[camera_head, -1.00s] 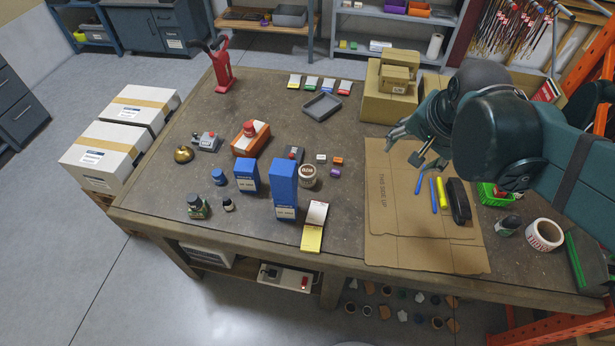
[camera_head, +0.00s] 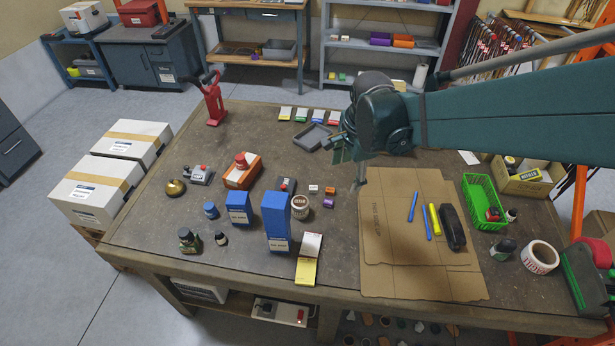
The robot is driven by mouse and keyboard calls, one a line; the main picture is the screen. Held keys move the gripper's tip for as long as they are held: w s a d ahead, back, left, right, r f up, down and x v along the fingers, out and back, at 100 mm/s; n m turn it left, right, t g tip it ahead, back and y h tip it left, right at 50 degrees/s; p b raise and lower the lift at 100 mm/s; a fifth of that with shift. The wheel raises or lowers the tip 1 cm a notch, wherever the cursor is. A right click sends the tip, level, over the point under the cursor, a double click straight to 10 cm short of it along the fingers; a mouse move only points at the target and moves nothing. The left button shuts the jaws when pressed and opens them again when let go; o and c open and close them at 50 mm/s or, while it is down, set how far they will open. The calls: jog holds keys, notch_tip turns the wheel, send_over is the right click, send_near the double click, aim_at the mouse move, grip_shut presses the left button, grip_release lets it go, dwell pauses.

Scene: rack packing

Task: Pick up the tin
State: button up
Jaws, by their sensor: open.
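A small round, cream-and-brown labelled container (camera_head: 300,207), which looks like the tin, stands on the workbench (camera_head: 330,255) just right of the tall blue box (camera_head: 277,221). Its label is too small to read surely. My gripper (camera_head: 351,166) is open and empty, above the bench, up and to the right of this container and apart from it. One finger hangs down near the top left corner of the flat cardboard. My wrist partly hides the other finger.
Small boxes (camera_head: 313,189) and a yellow-and-white pad (camera_head: 308,258) lie close to the container. A grey tray (camera_head: 313,138) is behind. Flat cardboard (camera_head: 400,262) with pens and a black case lies right. A green basket (camera_head: 485,203) stands further right.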

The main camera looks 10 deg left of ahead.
jog(key=w+a+f+m+g, duration=0.1)
jog(key=w+a+f+m, duration=0.2)
jog(key=a+f, duration=0.45)
jog(key=m+g, duration=0.1)
jog(key=m, duration=0.2)
send_over(300, 201)
jog(key=shift+h, duration=0.4)
notch_tip(300, 201, down, 7)
jog(key=shift+d+f, duration=0.1)
jog(key=shift+f, duration=0.1)
jog(key=shift+f, duration=0.1)
jog(key=shift+f, duration=1.2)
jog(key=shift+f+b, duration=0.1)
jog(key=shift+b, duration=0.2)
jog(key=shift+s+f+b, duration=0.1)
jog(key=shift+f+b, duration=0.3)
jog(key=shift+f, duration=2.1)
